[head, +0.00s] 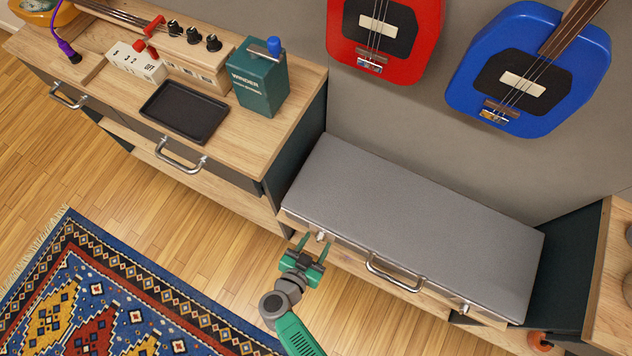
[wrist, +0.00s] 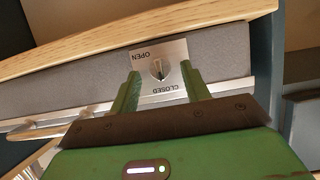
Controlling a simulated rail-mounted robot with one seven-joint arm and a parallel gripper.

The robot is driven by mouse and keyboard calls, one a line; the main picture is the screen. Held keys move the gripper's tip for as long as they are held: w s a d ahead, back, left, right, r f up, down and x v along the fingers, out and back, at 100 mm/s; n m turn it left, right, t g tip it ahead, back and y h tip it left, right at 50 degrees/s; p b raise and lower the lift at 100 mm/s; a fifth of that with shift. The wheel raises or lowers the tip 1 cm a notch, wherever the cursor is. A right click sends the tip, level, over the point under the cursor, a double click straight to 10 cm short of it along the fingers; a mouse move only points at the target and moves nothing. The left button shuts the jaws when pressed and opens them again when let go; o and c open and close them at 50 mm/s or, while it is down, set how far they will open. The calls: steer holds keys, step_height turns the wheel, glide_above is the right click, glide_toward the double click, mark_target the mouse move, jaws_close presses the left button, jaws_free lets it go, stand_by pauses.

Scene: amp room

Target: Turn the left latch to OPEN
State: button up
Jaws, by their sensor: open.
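The left latch (head: 320,236) is a small metal piece on the front of a grey case (head: 420,215). In the wrist view the latch (wrist: 158,70) is a small knob on a silver plate marked OPEN and CLOSED, both upside down. The knob stands roughly upright in the picture, between the two words; which one it points to is hard to tell. My gripper (head: 308,248) is open, close in front of the latch. In the wrist view its green fingers (wrist: 160,74) lie left and right of the knob, with visible gaps and nothing held.
The case has a front handle (head: 394,275) and a right latch (head: 467,308). It lies on a wooden shelf between cabinets. The left cabinet bears a black tray (head: 186,111) and a green WINDER box (head: 261,79). Red (head: 384,35) and blue (head: 525,65) guitars hang above.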

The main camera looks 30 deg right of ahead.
steer(key=shift+w+d+f, duration=0.15)
steer(key=shift+w+d, duration=0.05)
steer(key=shift+d, duration=0.15)
steer(key=c, duration=1)
